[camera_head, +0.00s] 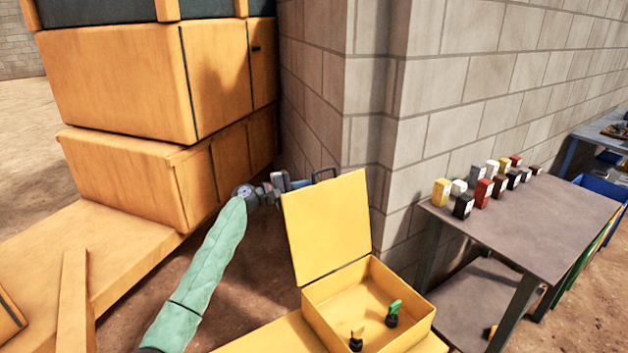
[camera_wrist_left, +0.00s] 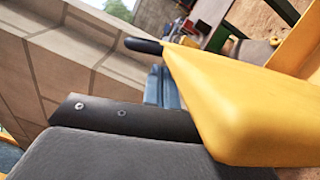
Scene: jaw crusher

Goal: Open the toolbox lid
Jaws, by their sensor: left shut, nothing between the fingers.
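The yellow toolbox (camera_head: 418,310) stands open at the lower middle of the head view. Its lid (camera_head: 328,226) is raised, tilted a little back from upright. A dark handle (camera_head: 324,172) shows behind the lid's top edge. My left gripper (camera_head: 297,183) is shut and empty, behind the lid near its upper left corner, partly hidden by it. In the left wrist view the yellow lid (camera_wrist_left: 240,95) is close beside the dark gripper part, and the handle (camera_wrist_left: 143,46) shows beyond. I cannot tell whether the gripper touches the lid. My right gripper is not in view.
Two small dark items, one with a green top (camera_head: 394,312), stand inside the box. A block wall (camera_head: 350,110) is close behind the lid. A grey table (camera_head: 530,220) with several small coloured blocks stands right. Orange machinery (camera_head: 120,90) is on the left.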

